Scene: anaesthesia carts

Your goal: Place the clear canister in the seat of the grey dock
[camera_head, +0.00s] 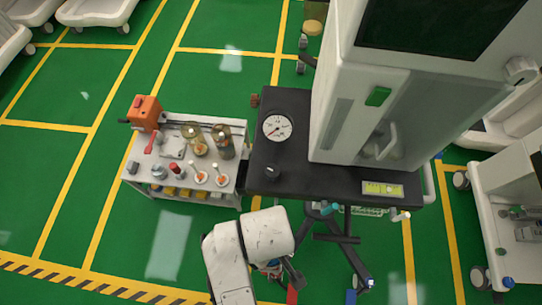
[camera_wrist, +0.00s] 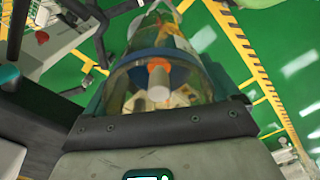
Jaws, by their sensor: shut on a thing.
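In the wrist view a clear canister (camera_wrist: 193,88) with a dark blue band fills the middle. An orange-and-white stub shows at its near end, and green floor shows through its wall. My gripper (camera_wrist: 158,92) is shut on it, with a dark finger on each side. In the head view my gripper (camera_head: 274,270) is low, in front of the cart's near edge, mostly hidden by my white arm. The held canister is hard to make out there. I cannot pick out the grey dock with certainty in either view.
A black-topped cart (camera_head: 290,180) carries a round gauge (camera_head: 277,127) and a tall white cabinet (camera_head: 400,110). A side shelf (camera_head: 215,195) on its left holds two clear jars (camera_head: 222,141), an orange box (camera_head: 145,112) and small parts. Open green floor lies to the left.

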